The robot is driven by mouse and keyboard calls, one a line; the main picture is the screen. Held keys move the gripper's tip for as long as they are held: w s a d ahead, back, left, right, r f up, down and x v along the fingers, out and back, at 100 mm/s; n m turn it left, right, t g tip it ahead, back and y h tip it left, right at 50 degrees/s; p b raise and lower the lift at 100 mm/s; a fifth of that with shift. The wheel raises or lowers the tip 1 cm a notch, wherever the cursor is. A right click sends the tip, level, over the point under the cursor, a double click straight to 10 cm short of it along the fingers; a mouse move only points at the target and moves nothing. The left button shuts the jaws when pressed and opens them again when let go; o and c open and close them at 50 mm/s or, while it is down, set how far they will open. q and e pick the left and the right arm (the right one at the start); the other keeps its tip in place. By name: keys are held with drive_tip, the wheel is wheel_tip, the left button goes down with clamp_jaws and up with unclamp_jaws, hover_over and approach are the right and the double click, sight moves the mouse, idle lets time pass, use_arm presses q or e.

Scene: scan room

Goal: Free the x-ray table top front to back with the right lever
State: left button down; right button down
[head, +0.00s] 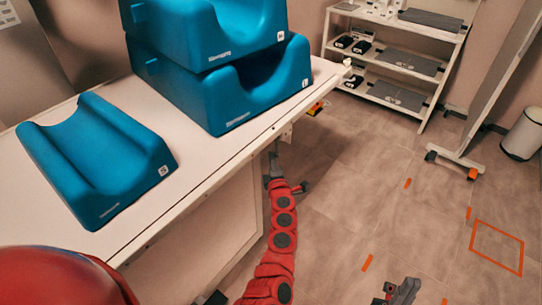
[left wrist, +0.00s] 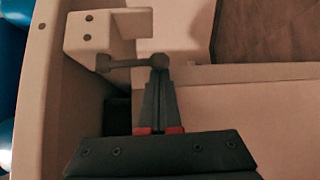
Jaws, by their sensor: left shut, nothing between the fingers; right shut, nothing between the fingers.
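The table top (head: 205,170) runs from lower left to upper centre in the head view, with blue cushions on it. My left arm reaches up along its right-hand edge. My left gripper (head: 274,152) is by that edge, partly hidden. In the left wrist view its fingers (left wrist: 160,65) are shut with nothing between them. A dark rod lever with rounded ends (left wrist: 130,63) lies across at the fingertips, below a pale bracket (left wrist: 105,32). I cannot tell if they touch. My right gripper (head: 402,290) is shut and empty, low over the floor, away from the table.
Two stacked blue cushions (head: 215,75) and a single one (head: 95,160) lie on the table top. A small orange and black part (head: 315,108) is at its far edge. A shelf rack (head: 395,65), a wheeled panel (head: 500,75) and a bin (head: 522,135) stand beyond.

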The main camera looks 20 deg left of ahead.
use_arm(q)
drive_tip(key=s+d+r+n+g+h+p, duration=0.1)
drive_tip(key=d+r+n+g+h+p, duration=0.2)
drive_tip(key=p, duration=1.7)
drive_tip(key=shift+s+d+r+n+g+h+p, duration=0.15)
drive_tip(key=shift+s+d+n+g+h+p, duration=0.25)
drive_tip(key=shift+d+n+g+h, duration=0.45)
